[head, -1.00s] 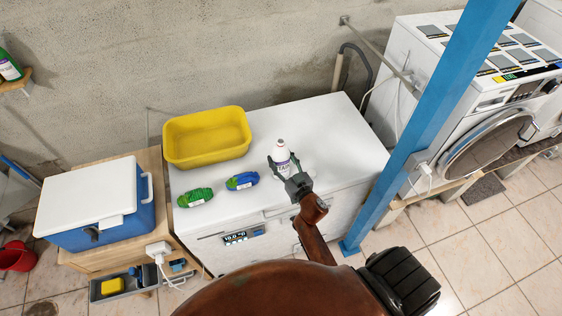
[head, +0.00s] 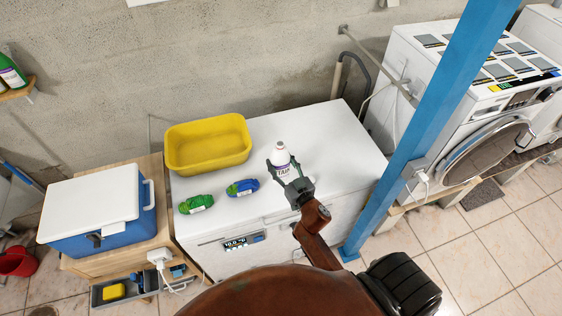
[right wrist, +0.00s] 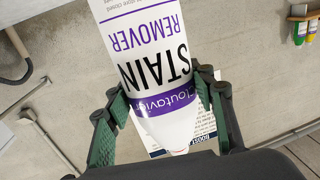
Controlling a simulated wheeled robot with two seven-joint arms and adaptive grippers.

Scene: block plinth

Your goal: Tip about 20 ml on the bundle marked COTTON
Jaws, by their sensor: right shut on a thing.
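A white stain remover bottle (head: 281,158) with a purple and white label is in my right gripper (head: 285,172), over the front middle of the white chest top (head: 325,140). In the right wrist view the bottle (right wrist: 160,50) sits between the two green fingers of that gripper (right wrist: 165,100), which is shut on it. I cannot tell its exact height above the top. A blue bundle (head: 242,187) and a green bundle (head: 196,204), each with a white tag, lie on the top to the left of the bottle. The tag words are too small to read. My left gripper is not in view.
A yellow basin (head: 208,146) stands at the back left of the top. A blue cooler with a white lid (head: 92,205) sits on a wooden stand to the left. A blue post (head: 420,135) rises to the right. The top's right part is clear.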

